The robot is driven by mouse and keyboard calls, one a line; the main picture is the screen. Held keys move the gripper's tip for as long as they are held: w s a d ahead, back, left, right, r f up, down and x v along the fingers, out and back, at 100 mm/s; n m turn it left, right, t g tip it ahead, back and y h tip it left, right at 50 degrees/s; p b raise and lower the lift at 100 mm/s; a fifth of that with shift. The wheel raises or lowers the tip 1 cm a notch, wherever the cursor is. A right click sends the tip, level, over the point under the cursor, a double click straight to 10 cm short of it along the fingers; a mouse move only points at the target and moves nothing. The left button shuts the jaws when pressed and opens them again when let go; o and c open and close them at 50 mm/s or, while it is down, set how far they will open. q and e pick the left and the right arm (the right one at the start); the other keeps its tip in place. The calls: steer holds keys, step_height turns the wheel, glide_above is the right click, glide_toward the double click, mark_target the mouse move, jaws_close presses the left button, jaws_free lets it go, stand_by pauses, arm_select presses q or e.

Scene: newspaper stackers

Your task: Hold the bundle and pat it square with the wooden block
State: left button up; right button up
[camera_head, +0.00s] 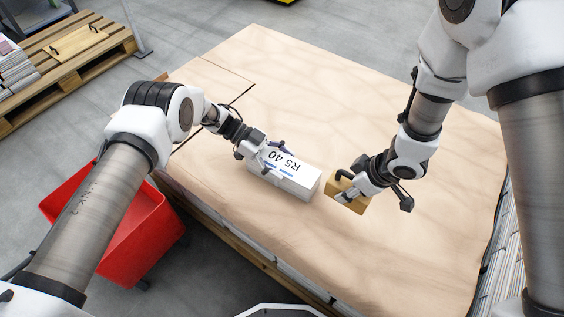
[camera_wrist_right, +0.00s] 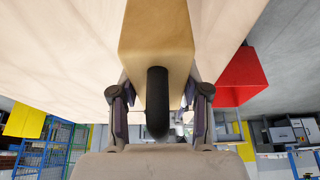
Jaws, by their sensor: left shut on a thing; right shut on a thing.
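The bundle (camera_head: 297,183) is a white block-shaped stack marked "R5 40", lying on the brown paper-covered surface. My left gripper (camera_head: 268,158) is shut on the bundle at its left part. The wooden block (camera_head: 350,204) is tan with a dark handle (camera_head: 344,176). It is a short gap to the right of the bundle's right end. My right gripper (camera_head: 346,192) is shut on the wooden block. In the right wrist view the block (camera_wrist_right: 156,35) and its black handle (camera_wrist_right: 157,100) sit between the fingers. I cannot tell whether the block touches the surface.
The brown-covered surface (camera_head: 400,130) is clear behind the bundle and block. A red bin (camera_head: 140,240) stands on the floor at the left. A wooden pallet (camera_head: 95,65) with a paper stack (camera_head: 14,68) and a board (camera_head: 77,42) is at the far left.

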arm_select(q)
steer(key=o, duration=1.8)
arm_select(e)
steer(key=shift+w, duration=0.1)
arm_select(q)
steer(key=v, duration=1.2)
steer(key=shift+f, duration=0.1)
arm_select(e)
steer(key=shift+f, duration=0.1)
